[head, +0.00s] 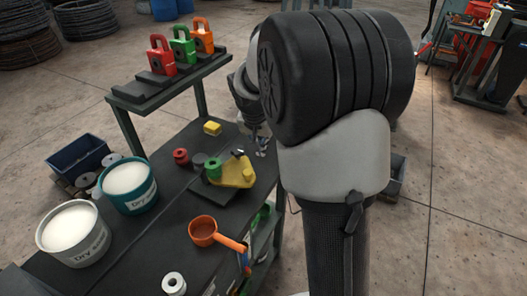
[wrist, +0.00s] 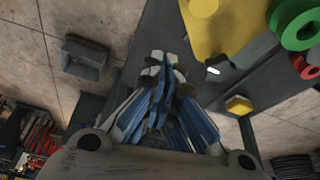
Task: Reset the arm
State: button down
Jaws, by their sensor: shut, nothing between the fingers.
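My gripper (head: 261,146) points down over the far right edge of the dark workbench (head: 165,215), behind my large dark arm joint. In the wrist view my gripper (wrist: 162,68) has its blue and white fingers together, with nothing seen between them. A yellow plate (head: 238,174) lies on the bench just nearer than the gripper, with a green spool (head: 214,165) at its left; the plate also shows in the wrist view (wrist: 215,32). A small yellow block (head: 212,128) sits left of the gripper. The gripper appears apart from these.
Two buckets, teal (head: 129,188) and grey (head: 74,236), stand at the bench's left. An orange pan (head: 203,229) and a white ring (head: 174,284) lie near the front. Red, green and orange padlock shapes (head: 182,52) stand on a raised shelf (head: 190,82). A red spool (head: 181,157) is near the block.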

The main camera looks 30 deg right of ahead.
notch_tip(320, 180, up, 6)
jog(key=a+p, duration=0.1)
jog(key=a, duration=0.1)
jog(key=shift+s+a+f, duration=0.2)
jog(key=shift+s+f, duration=0.05)
jog(key=shift+s, duration=0.1)
jog(key=s+a+r+n+t+y, duration=0.1)
jog(key=s+a+n, duration=0.4)
jog(key=s, duration=0.8)
jog(key=s+a+r+n+t+y, duration=0.1)
jog(key=s+a+r+n, duration=0.3)
jog(key=s+a, duration=0.7)
jog(key=s, duration=0.3)
jog(key=shift+a+n+y, duration=0.2)
jog(key=shift+n+y, duration=0.2)
jog(key=c, duration=2.3)
grip_release()
